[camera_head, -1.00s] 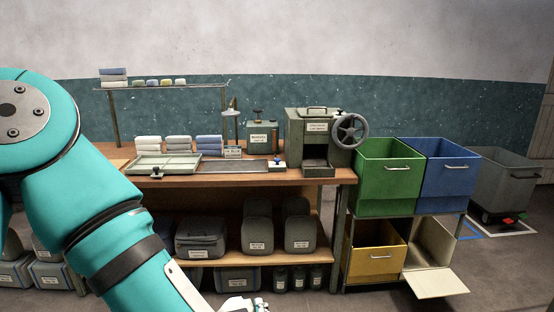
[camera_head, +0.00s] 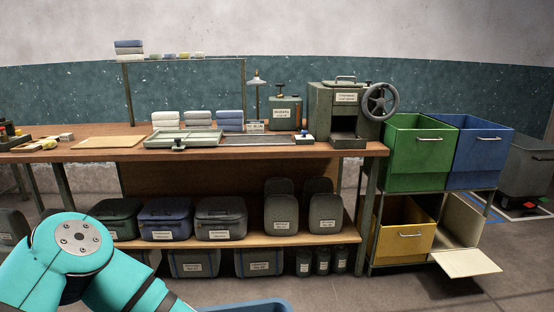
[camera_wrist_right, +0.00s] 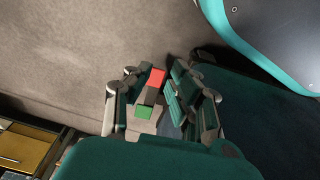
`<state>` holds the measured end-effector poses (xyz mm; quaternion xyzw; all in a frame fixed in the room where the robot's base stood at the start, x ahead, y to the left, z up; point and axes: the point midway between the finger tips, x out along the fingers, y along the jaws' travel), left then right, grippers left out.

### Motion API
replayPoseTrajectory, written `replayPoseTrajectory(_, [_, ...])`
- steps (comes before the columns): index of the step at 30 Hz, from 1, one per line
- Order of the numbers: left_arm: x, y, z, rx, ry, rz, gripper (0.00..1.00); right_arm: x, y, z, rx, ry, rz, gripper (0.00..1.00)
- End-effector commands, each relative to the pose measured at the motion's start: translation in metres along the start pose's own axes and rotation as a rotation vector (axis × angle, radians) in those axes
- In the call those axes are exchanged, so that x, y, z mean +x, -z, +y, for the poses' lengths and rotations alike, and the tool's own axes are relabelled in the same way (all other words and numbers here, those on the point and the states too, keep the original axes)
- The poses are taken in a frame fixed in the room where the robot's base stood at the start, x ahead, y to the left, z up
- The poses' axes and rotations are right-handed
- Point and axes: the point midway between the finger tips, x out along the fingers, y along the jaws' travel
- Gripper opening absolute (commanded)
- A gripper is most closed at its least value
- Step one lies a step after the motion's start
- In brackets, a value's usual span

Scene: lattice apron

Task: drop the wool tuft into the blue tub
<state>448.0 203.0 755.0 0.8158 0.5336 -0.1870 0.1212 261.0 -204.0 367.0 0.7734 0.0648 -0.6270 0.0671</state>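A blue tub (camera_head: 478,152) with a front handle sits at the top right of a rack in the head view, beside a green one (camera_head: 418,155). A blue rim (camera_head: 248,306) also shows at the bottom edge; I cannot tell what it belongs to. I cannot make out the wool tuft. In the right wrist view my right gripper (camera_wrist_right: 156,108) has its fingers apart. A red piece (camera_wrist_right: 157,78) and a green piece (camera_wrist_right: 145,111) show between them; I cannot tell what they are or whether they touch the fingers. My left gripper is out of view.
A wooden workbench (camera_head: 240,154) carries folded cloths, trays and a press (camera_head: 345,110) with a handwheel. Below the tubs are a yellow bin (camera_head: 402,235) and an open cream bin (camera_head: 470,262). A grey cart (camera_head: 530,165) stands at the far right.

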Motion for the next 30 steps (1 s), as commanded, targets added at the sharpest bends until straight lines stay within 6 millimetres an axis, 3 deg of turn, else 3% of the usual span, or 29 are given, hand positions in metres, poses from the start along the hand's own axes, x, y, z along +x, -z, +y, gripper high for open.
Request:
replayPoseTrajectory(3, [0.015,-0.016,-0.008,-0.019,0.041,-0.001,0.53,-0.003,0.006,0.001,0.001,-0.001,0.008,0.21])
replayPoseTrajectory(14, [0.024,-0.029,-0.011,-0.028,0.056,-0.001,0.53,-0.027,0.022,0.002,0.004,-0.003,0.025,0.21])
replayPoseTrajectory(30, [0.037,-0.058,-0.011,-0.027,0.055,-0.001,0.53,-0.104,0.046,0.005,0.011,-0.010,0.070,0.21])
